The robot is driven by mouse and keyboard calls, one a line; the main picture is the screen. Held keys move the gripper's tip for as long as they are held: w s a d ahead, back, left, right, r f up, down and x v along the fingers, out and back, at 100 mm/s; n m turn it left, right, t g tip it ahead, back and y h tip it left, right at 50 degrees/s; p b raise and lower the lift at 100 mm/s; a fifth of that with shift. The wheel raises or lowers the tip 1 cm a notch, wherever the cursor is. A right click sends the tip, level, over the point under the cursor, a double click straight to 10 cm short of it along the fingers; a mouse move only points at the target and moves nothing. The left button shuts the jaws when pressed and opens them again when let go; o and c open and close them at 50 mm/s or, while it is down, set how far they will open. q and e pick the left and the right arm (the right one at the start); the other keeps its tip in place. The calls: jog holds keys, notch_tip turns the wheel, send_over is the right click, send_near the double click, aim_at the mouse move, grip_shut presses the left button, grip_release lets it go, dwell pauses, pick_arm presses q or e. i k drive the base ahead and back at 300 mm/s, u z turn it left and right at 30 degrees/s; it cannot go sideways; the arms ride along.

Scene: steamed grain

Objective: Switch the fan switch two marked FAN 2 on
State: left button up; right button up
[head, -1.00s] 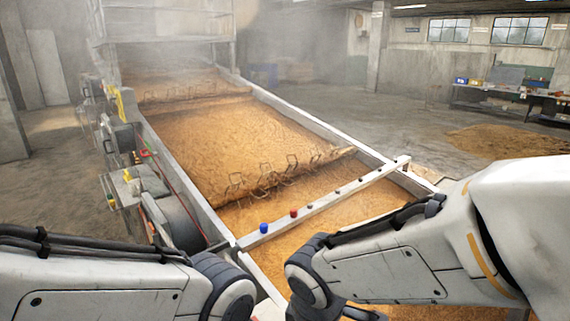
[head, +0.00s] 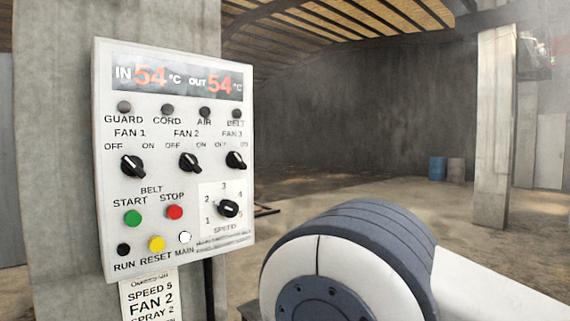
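The FAN 2 switch (head: 190,162) is a black rotary knob in the middle of the knob row on a white control panel (head: 110,75). OFF is printed at its upper left and ON at its upper right. Its pale mark seems to lean toward OFF, but it is small. The FAN 1 knob (head: 132,166) is to its left and the FAN 3 knob (head: 236,160) to its right. Neither gripper is in view. Only a white and dark-blue link of my arm shows at the lower right, apart from the panel in the picture.
Below are a green START button (head: 133,218), red STOP button (head: 174,212), yellow RESET button (head: 156,244) and black SPEED dial (head: 228,209). The display (head: 178,78) reads IN 54, OUT 54. A concrete pillar (head: 60,120) stands behind the panel. Blue barrels (head: 438,170) stand far back.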

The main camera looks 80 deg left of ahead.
aim_at(188, 162)
jog(key=u, duration=0.85)
jog(key=k, duration=1.15)
jog(key=u, duration=1.55)
jog(key=i, duration=0.85)
jog(key=z, duration=2.05)
jog(key=k, duration=0.5)
jog(key=u, duration=0.3)
